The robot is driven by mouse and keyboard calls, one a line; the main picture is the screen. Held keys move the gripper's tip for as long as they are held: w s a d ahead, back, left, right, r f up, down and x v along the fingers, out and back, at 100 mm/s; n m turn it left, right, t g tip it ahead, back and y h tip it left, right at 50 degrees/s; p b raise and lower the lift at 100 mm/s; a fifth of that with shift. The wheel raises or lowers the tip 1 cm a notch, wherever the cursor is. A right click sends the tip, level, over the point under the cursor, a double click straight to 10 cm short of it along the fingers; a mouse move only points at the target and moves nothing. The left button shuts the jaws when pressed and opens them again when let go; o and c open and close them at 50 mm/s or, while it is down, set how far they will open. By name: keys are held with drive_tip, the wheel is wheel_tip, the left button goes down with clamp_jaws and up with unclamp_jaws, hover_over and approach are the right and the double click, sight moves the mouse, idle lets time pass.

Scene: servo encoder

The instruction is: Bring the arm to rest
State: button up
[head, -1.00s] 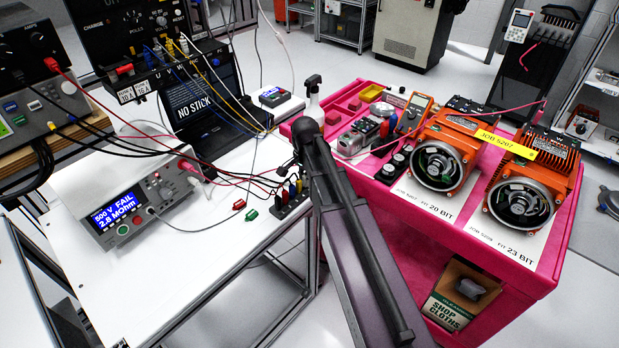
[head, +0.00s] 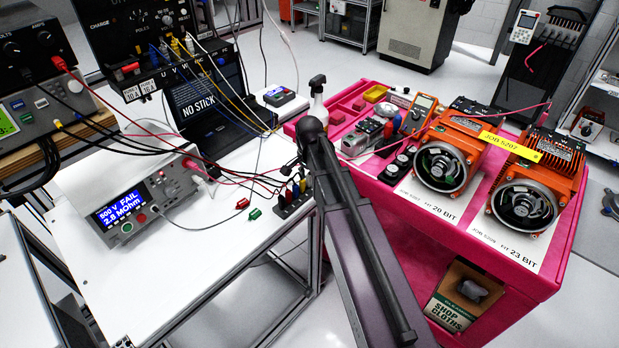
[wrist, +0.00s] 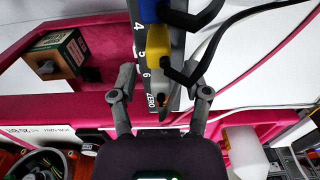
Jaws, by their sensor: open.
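My arm (head: 345,210) reaches from the lower right of the head view up between the white bench and the pink cart. Its gripper end is not clearly seen there. In the wrist view my gripper (wrist: 160,85) is open, with its two grey fingers spread and nothing seen held between them. A numbered socket strip (wrist: 140,62) with a yellow plug (wrist: 158,42) and a blue plug (wrist: 149,10) lies beyond and partly between the fingers. Whether the fingers touch it cannot be told. The strip stands at the bench's right edge in the head view (head: 293,200).
The white bench (head: 215,228) carries an insulation tester (head: 140,195) and many loose leads. The pink cart (head: 400,235) holds two orange motors (head: 445,155), a spray bottle (head: 318,100) and small tools. A box of shop cloths (head: 455,300) sits in its side. Grey floor shows beyond.

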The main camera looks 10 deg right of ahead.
drive_tip(key=shift+s+r+p, duration=0.1)
drive_tip(key=shift+r+p, duration=3.1)
drive_tip(key=shift+r, duration=0.2)
drive_tip(key=s+d+n, duration=0.1)
drive_tip(key=s+n, duration=0.9)
drive_tip(key=s, duration=0.5)
drive_tip(key=shift+s+d+n, duration=0.3)
drive_tip(key=shift+s+n, duration=0.1)
